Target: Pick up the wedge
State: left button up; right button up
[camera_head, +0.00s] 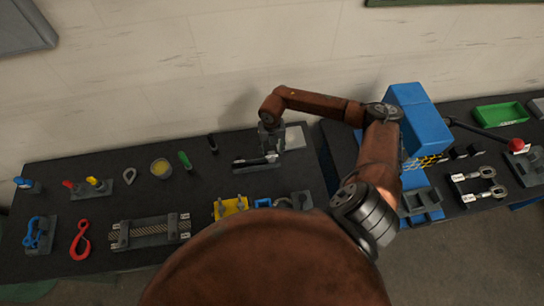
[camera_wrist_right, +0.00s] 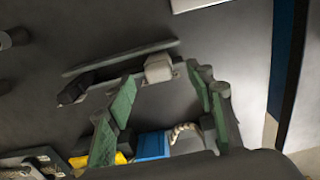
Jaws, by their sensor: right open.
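My right gripper (camera_head: 270,152) is over the back middle of the dark bench, at a low grey and black holder (camera_head: 250,164). In the right wrist view its green-padded fingers (camera_wrist_right: 165,98) are spread apart with nothing held between them. A small pale grey block (camera_wrist_right: 158,69) lies beyond the fingers on the long grey holder (camera_wrist_right: 110,62); it may be the wedge, but I cannot tell for sure. The fingers partly hide the holder in the head view. My left gripper is not in view.
A yellow block (camera_head: 231,207) and a blue part (camera_head: 263,203) lie in front of the gripper. A pale plate (camera_head: 295,138) lies to its right. A green-handled tool (camera_head: 185,160) and a yellow-filled dish (camera_head: 161,169) lie left. A tall blue box (camera_head: 418,118) stands right.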

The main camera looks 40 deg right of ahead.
aim_at(271, 152)
jog(key=f, duration=0.3)
jog(key=shift+w+p, duration=0.2)
jog(key=shift+p, duration=0.15)
jog(key=shift+s, duration=0.25)
jog(key=shift+w+a+f, duration=0.1)
jog(key=shift+w+f, duration=0.05)
jog(key=shift+w, duration=0.1)
jog(key=shift+c, duration=1)
jog(key=shift+s, duration=0.15)
jog(key=c, duration=0.6)
grip_shut()
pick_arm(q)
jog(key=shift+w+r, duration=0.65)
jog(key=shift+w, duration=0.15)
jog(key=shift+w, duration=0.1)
